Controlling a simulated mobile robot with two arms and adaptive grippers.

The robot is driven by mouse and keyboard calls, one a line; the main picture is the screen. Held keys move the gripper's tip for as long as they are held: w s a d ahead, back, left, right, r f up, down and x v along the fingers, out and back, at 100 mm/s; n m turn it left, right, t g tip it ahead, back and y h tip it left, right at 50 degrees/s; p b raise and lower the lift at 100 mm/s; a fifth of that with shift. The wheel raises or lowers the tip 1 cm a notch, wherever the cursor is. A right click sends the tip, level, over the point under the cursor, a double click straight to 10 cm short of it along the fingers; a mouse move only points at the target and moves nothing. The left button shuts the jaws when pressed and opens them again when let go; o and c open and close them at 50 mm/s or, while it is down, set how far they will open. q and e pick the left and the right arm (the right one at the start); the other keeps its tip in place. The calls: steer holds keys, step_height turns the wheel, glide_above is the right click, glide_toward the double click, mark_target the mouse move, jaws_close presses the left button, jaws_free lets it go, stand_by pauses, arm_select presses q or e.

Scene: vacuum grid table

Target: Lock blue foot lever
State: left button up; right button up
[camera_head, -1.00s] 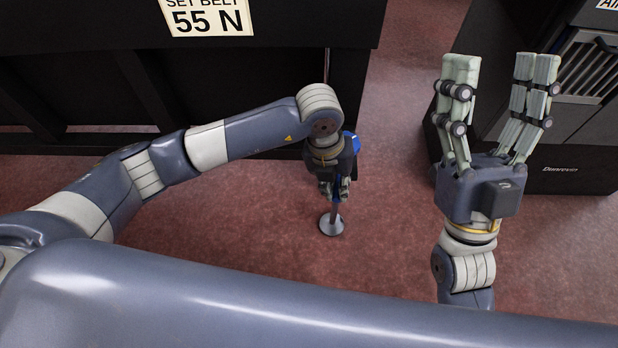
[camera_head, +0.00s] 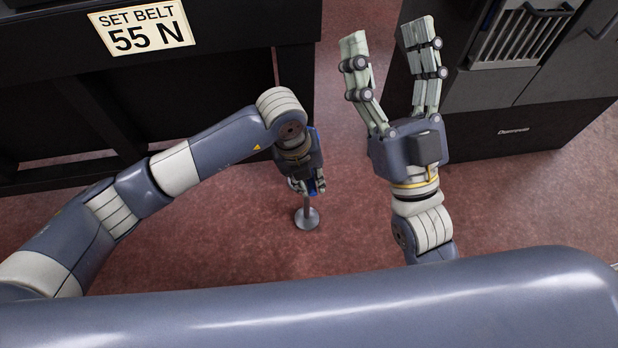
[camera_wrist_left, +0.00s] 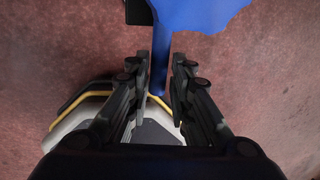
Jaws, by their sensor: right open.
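A blue part (camera_head: 318,140), consistent with the blue foot lever, shows behind my left gripper in the head view, mostly hidden by it. In the left wrist view the blue part (camera_wrist_left: 195,12) is at the top, with a blue stem (camera_wrist_left: 158,70) running down between the fingers. My left gripper (camera_head: 308,188) points down at it; its fingers (camera_wrist_left: 161,62) stand apart on either side of the stem. Whether they touch it is unclear. A grey foot disc (camera_head: 307,220) on a thin rod stands on the floor below. My right gripper (camera_head: 388,32) is open, empty, fingers up.
A dark table frame (camera_head: 220,62) with a sign (camera_head: 142,27) reading "SET BELT 55 N" stands at the upper left. A dark cabinet (camera_head: 530,128) stands at the right. The reddish floor (camera_head: 240,235) around the foot disc is clear.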

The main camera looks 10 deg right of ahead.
arm_select(q)
steer(key=shift+o, duration=0.5)
step_height(320, 180, up, 12)
steer(key=a, duration=0.2)
steer(key=shift+a, duration=0.15)
steer(key=shift+s+f, duration=0.2)
